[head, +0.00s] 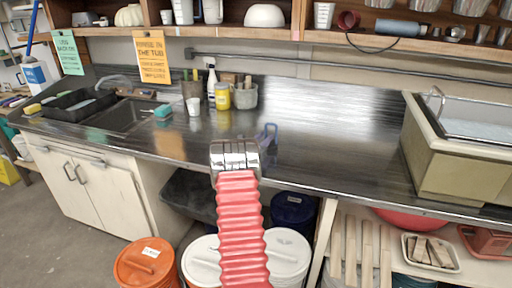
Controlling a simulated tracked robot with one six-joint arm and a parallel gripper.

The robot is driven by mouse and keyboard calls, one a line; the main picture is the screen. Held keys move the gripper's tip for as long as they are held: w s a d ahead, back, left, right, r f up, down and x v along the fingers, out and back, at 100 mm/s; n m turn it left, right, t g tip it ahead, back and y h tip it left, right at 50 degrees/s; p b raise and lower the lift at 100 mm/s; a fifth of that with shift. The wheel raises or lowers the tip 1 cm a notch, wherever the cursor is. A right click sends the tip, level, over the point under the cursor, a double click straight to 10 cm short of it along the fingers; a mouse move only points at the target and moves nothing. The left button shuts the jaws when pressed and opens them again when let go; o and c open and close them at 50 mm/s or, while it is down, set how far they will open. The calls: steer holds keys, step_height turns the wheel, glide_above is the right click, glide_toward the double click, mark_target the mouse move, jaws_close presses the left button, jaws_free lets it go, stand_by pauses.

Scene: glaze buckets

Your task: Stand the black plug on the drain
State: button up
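My gripper (235,154) is at the end of my red ribbed arm, at the middle of the head view, in front of or over the steel counter. Only a silvery end block shows clearly; I cannot make out its fingers or anything between them. A dark sink basin (124,116) is set into the counter at the left, well away from my gripper. I cannot pick out the drain inside it. I cannot pick out the black plug either. A small blue object (268,136) shows just right of my gripper, too small to name.
A black tray (68,107) sits left of the sink. A white cup (194,106), yellow jar (222,96), white bottle (211,86) and grey pots stand behind. A large beige tub (430,150) is at the right. The middle right of the counter (340,125) is clear.

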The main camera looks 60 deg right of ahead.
steer(key=a, duration=1.1)
steer(key=shift+w, duration=0.2)
steer(key=shift+r, duration=0.1)
stand_by(0.3)
steer(key=a+r+m+y, duration=0.2)
steer(key=a+r+m, duration=0.15)
steer(key=a, duration=0.45)
steer(key=a+r+m+g+y, duration=0.1)
steer(key=a+r+m, duration=0.2)
steer(key=a+r, duration=0.3)
steer(key=a+r+m+y, duration=0.2)
steer(key=a+r+m, duration=0.15)
steer(key=a, duration=0.55)
steer(key=s+a+m+t+y, duration=0.2)
steer(key=s+a+y, duration=0.1)
steer(key=a, duration=1.2)
steer(key=s+a+f+m+t+y, duration=0.1)
steer(key=a+y, duration=0.4)
steer(key=a, duration=1.1)
steer(key=s+a+m+t+y, duration=0.4)
steer(key=s+a+y, duration=0.1)
steer(key=a, duration=1)
steer(key=shift+a+f+m, duration=0.15)
steer(key=shift+a+m, duration=0.15)
steer(key=shift+a, duration=0.05)
